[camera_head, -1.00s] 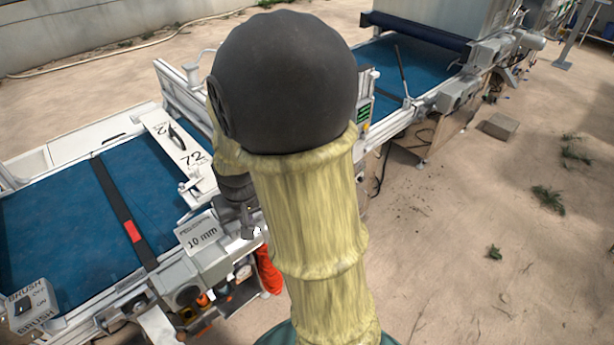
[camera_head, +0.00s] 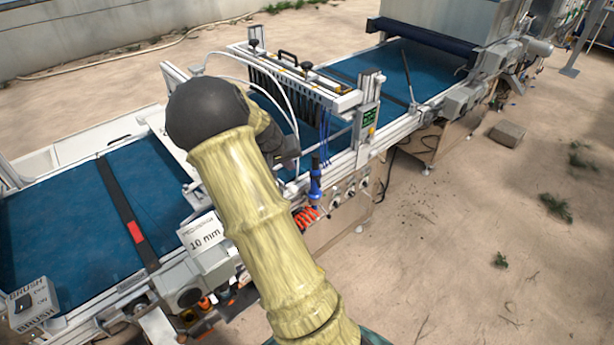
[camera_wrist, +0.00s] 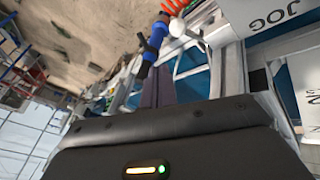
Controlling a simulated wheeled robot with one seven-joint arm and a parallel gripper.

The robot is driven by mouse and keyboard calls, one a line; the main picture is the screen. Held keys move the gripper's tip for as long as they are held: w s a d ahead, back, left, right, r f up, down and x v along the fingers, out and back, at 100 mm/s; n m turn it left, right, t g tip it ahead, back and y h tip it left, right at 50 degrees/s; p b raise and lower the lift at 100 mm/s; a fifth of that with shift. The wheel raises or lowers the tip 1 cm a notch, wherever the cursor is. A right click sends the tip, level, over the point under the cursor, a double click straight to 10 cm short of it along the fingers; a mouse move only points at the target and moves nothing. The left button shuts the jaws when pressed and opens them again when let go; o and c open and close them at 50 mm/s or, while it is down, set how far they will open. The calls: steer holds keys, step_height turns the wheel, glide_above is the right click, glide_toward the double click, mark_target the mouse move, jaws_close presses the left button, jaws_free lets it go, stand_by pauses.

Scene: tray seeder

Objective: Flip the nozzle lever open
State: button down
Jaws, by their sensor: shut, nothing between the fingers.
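A blue nozzle fitting (camera_head: 316,185) with a dark upper end stands at the near side of the seeding unit, right of my gripper (camera_head: 292,157). In the wrist view the blue nozzle (camera_wrist: 155,44) lies just beyond my fingertips (camera_wrist: 158,72). A small dark piece sticks out from its side there and may be the lever; its exact position is hard to tell. My gripper is shut and empty, its dark fingers together. Whether the fingertips touch the nozzle cannot be told. In the head view my arm hides part of the machine beside the gripper.
The seeding bar (camera_head: 300,82) with white hoses spans the blue belt (camera_head: 130,190) behind my gripper. A green-lit display post (camera_head: 368,118) stands right of the nozzle. Orange coiled hose (camera_head: 306,217) hangs below it. Open sandy floor (camera_head: 450,270) lies at right.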

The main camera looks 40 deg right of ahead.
steer(key=p, duration=0.2)
glide_toward(318, 182)
steer(key=w+a+f, duration=0.2)
steer(key=w+f, duration=0.1)
steer(key=d+f, duration=0.1)
steer(key=d, duration=0.1)
steer(key=s+d+f+p, duration=0.1)
steer(key=f, duration=0.1)
steer(key=shift+s+d, duration=0.2)
steer(key=shift+d, duration=0.2)
steer(key=shift+d, duration=0.1)
